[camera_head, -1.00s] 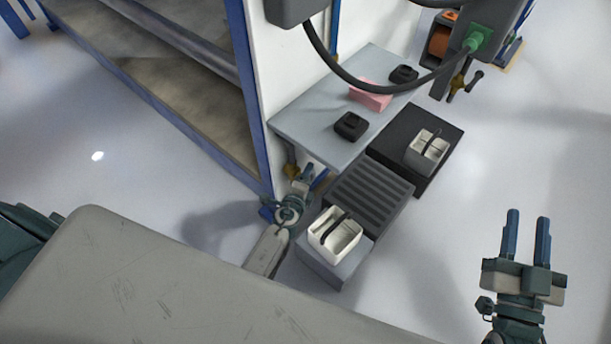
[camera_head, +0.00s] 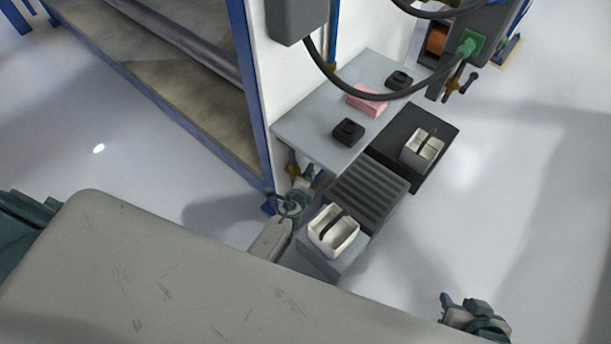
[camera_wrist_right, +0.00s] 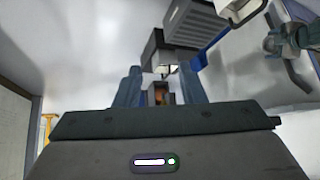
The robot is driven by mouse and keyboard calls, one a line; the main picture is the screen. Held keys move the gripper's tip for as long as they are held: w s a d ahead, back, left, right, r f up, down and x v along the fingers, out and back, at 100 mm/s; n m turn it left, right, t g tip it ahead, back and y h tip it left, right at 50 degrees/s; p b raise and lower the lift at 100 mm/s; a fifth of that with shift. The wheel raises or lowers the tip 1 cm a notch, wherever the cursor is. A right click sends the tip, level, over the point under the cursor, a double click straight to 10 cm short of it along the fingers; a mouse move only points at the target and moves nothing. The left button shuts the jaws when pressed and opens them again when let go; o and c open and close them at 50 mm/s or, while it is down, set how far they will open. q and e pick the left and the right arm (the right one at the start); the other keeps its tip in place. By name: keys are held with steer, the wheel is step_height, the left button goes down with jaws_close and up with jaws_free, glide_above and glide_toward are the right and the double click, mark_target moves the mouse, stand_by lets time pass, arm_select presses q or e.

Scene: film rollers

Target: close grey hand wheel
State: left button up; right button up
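I cannot pick out a grey hand wheel with certainty. A brass fitting (camera_head: 292,171) sits under the near left corner of the grey shelf, and my left gripper (camera_head: 309,176) is close to it. Whether they touch is hidden, and its fingers are too small to read. My right gripper is low at the right in the head view (camera_head: 447,299), partly seen. In the right wrist view (camera_wrist_right: 160,85) its two blue fingers stand apart with nothing clearly held. Another brass fitting with a dark handle (camera_head: 455,85) hangs under the machine at upper right.
The grey shelf (camera_head: 305,125) carries a pink block (camera_head: 367,99) and two black blocks. Below it are a ribbed dark tray (camera_head: 367,190) and two white bins, one near (camera_head: 333,232) and one far (camera_head: 424,147). A black cable (camera_head: 345,90) hangs above. The floor at right is clear.

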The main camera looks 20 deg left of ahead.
arm_select(q)
steer(key=p, duration=0.3)
steer(key=shift+g, duration=0.4)
steer(key=shift+s+p, duration=0.1)
steer(key=shift+p, duration=0.4)
arm_select(e)
steer(key=s+d+r+g+h, duration=0.2)
steer(key=s+d+r+g, duration=0.1)
steer(key=d+r+g, duration=0.1)
arm_select(q)
steer(key=shift+f+g+p, duration=0.1)
steer(key=shift+g+p, duration=0.2)
steer(key=shift+p, duration=0.1)
arm_select(e)
steer(key=shift+a+x, duration=0.15)
steer(key=shift+x, duration=1)
steer(key=shift+a+x, duration=0.15)
steer(key=shift+x, duration=1)
arm_select(q)
steer(key=o, duration=1)
steer(key=shift+c, duration=0.2)
